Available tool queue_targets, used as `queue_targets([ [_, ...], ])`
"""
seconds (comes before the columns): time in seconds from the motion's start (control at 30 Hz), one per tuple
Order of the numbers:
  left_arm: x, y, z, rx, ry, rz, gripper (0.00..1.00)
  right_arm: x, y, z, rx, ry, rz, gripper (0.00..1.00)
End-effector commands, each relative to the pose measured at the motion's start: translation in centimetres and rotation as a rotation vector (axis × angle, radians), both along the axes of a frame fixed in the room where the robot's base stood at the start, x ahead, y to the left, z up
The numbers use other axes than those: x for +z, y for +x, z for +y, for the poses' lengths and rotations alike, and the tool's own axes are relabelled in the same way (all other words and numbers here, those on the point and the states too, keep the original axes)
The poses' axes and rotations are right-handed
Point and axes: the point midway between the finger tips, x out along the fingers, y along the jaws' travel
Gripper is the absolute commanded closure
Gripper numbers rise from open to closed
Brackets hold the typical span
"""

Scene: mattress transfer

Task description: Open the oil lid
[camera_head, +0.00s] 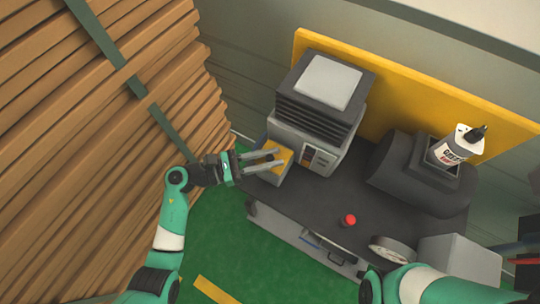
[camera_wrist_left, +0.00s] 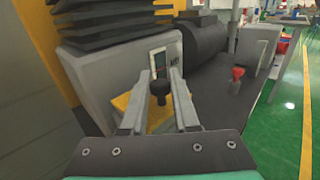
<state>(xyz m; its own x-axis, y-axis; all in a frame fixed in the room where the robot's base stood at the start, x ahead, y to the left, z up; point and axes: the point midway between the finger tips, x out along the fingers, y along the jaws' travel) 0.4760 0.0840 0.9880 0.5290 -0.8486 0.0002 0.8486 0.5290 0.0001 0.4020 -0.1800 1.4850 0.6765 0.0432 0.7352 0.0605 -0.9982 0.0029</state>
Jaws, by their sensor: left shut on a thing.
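The black oil lid (camera_wrist_left: 159,90) is a round dark knob with a narrower stem, over a small yellow-topped block (camera_wrist_left: 124,103). The block also shows in the head view (camera_head: 283,153), at the left end of the dark machine base. My left gripper (camera_head: 277,157) reaches in from the left over this block. Its grey fingers lie on either side of the lid in the left wrist view (camera_wrist_left: 157,100) and are shut on it. Whether the lid is still seated on the block cannot be told. My right gripper is not visible; only part of my right arm shows.
A grey machine with black fins (camera_head: 318,95) stands right behind the block. A red knob (camera_head: 349,220), a round gauge (camera_head: 390,250), a dark cylinder (camera_head: 400,170) and a white bottle (camera_head: 455,150) are further right. Stacked wooden planks (camera_head: 90,140) rise at the left.

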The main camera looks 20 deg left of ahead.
Motion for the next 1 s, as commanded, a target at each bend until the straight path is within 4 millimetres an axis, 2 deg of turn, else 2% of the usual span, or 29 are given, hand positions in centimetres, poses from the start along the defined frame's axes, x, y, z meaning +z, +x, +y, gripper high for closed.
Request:
queue_targets([
  [0.37,0.0,0.0,0.0,0.0,-0.001,0.001,1.0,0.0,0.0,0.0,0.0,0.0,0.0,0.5],
  [0.53,0.5,0.1,0.0,0.0,0.003,0.021,1.0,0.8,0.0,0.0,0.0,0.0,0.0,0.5],
  [0.67,1.0,0.2,-0.1,-0.001,0.014,0.066,1.0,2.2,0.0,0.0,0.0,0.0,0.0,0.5],
  [1.0,2.7,1.2,-0.3,0.0,0.069,0.288,1.0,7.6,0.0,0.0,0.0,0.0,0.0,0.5],
])
